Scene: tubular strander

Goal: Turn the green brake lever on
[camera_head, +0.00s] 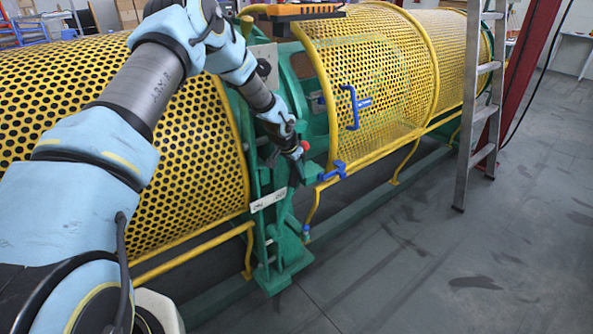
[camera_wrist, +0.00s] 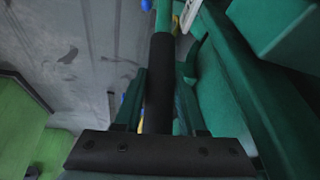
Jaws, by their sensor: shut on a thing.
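The brake lever (camera_wrist: 160,62) shows in the wrist view as an upright bar with a black grip and a green upper end. My gripper (camera_wrist: 158,98) has one finger on each side of the black grip and is shut on it. In the head view my gripper (camera_head: 299,168) is at the green machine frame (camera_head: 270,225), near a red knob (camera_head: 305,145). There the lever is largely hidden by my gripper and too small to make out.
Yellow perforated guards (camera_head: 375,60) flank the frame, with a blue handle (camera_head: 353,107) and a blue latch (camera_head: 332,171) close to my gripper's right. A ladder (camera_head: 483,110) stands at the right. The grey floor (camera_head: 420,260) in front is clear.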

